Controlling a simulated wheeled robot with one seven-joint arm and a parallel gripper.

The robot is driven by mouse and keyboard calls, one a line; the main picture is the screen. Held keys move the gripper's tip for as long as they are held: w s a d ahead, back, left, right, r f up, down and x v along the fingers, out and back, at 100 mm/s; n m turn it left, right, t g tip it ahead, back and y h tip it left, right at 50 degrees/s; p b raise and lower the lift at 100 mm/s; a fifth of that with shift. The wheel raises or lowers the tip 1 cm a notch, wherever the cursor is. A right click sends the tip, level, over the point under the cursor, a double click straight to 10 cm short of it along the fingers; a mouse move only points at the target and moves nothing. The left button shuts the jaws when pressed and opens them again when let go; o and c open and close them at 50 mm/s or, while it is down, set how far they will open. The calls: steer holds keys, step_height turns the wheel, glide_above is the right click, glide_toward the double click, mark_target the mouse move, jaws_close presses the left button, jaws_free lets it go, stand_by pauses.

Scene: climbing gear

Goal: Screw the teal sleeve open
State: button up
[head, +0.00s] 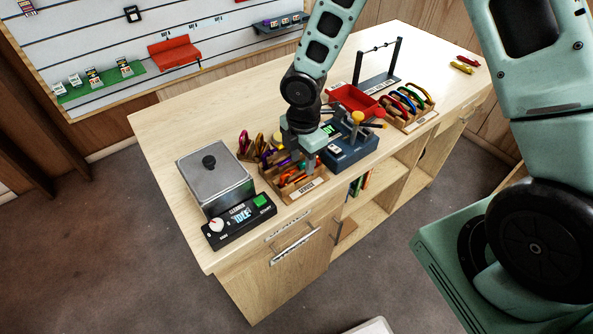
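My gripper (303,160) points down over the wooden tray labelled SERVICE (306,189), just left of a dark blue device (352,152). Its fingers are small and partly hidden among the gear, so I cannot tell whether they are open or shut, or touching anything. Orange, red and purple pieces of gear lie in the tray around and below the gripper. I cannot make out the teal sleeve in this view; it is too small or hidden behind my gripper.
A metal tank (214,180) with a lid and a black control box (239,221) stand at the table's left end. A red tray (354,101), a rack of coloured carabiners (408,101) and a black frame (379,75) stand behind. The tabletop's (200,118) back left is clear.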

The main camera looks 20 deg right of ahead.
steer(key=shift+s+d, duration=0.2)
steer(key=shift+s, duration=0.5)
stand_by(0.3)
steer(key=shift+f+b, duration=0.15)
steer(key=shift+b, duration=0.15)
steer(key=shift+f+b, duration=1.05)
steer(key=shift+f, duration=0.3)
steer(key=shift+w+a+r+p, duration=0.1)
steer(key=shift+w+a+p, duration=0.1)
steer(key=shift+w+p, duration=0.4)
steer(key=shift+w, duration=0.1)
steer(key=shift+a+r+p, duration=0.1)
steer(key=shift+r+p, duration=1.05)
steer(key=shift+r, duration=0.3)
